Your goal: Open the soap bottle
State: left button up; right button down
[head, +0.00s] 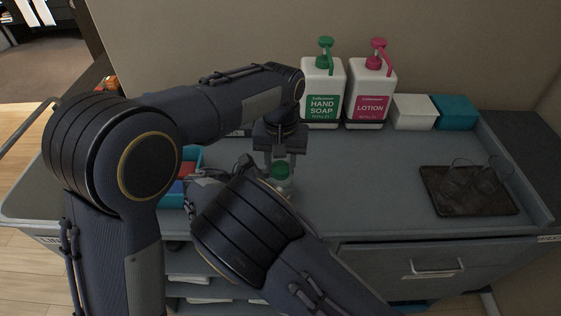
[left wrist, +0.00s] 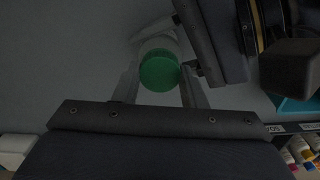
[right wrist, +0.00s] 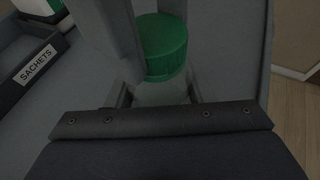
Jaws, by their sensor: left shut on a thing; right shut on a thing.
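The soap bottle is small and translucent, with a green cap (head: 281,170), and stands upright above the counter's front middle. My left gripper (head: 280,160) comes down from above with its fingers shut on either side of the cap. The cap also shows between its fingers in the left wrist view (left wrist: 160,70). My right gripper (right wrist: 160,97) comes in from the side, shut on the clear bottle body (right wrist: 160,92) just below the cap; the cap (right wrist: 162,45) shows between the left gripper's fingers. The right fingertips are largely hidden in the head view.
Large HAND SOAP (head: 323,90) and LOTION (head: 370,92) pump bottles stand at the back. A white box (head: 414,112) and a teal box (head: 455,112) are beside them. A dark tray (head: 470,205) with glasses lies right. A teal bin (head: 197,155) is left. The counter's middle right is clear.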

pick_arm(q)
jog(key=n, duration=0.9)
jog(key=shift+n, duration=0.3)
